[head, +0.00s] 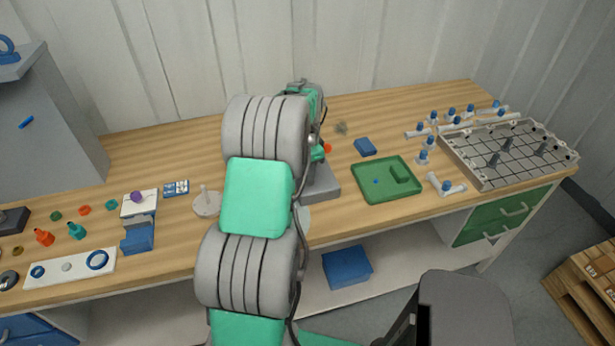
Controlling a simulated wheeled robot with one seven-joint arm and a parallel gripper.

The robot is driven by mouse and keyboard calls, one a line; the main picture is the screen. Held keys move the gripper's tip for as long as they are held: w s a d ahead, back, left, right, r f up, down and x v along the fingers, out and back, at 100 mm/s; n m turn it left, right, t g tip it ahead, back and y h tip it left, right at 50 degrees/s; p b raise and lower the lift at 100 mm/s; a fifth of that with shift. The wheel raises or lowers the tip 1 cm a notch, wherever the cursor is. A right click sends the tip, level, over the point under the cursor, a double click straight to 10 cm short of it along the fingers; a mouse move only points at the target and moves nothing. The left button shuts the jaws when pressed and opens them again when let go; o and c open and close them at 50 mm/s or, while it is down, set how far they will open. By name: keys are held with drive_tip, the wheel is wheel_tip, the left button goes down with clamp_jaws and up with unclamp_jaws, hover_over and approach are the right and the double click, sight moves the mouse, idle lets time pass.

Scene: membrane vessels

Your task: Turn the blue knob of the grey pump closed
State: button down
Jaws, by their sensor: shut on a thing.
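The grey pump (322,187) stands on the wooden bench near its front edge, mostly hidden behind my arm. Its flat grey base shows to the right of the arm. An orange-red part (327,148) shows beside it. My gripper (317,154) is at the pump's upper part, partly hidden by my own arm links. Its fingertips are covered, and it is shut on what appears to be the pump's blue knob. The knob itself is hidden, so its angle cannot be told.
A green tray (362,186) and a blue block (365,147) lie right of the pump. A grey grid rack (477,178) and several blue-capped fittings stand further right. A white disc stand (206,205) is close on the left. A tall grey cabinet (60,125) stands at far left.

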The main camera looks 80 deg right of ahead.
drive_tip(key=m+b, duration=0.1)
drive_tip(key=m, duration=0.3)
drive_tip(key=shift+w+d+m, duration=0.1)
drive_tip(key=shift+m, duration=0.2)
drive_tip(key=m+b, duration=0.1)
drive_tip(key=m, duration=0.3)
drive_tip(key=shift+r, duration=0.1)
drive_tip(key=shift+m, duration=0.3)
drive_tip(key=c, duration=1.3)
unclamp_jaws()
drive_tip(key=shift+o, duration=0.9)
wheel_tip(320, 180, up, 8)
drive_tip(key=shift+f+b, duration=0.15)
drive_tip(key=shift+b, duration=0.7)
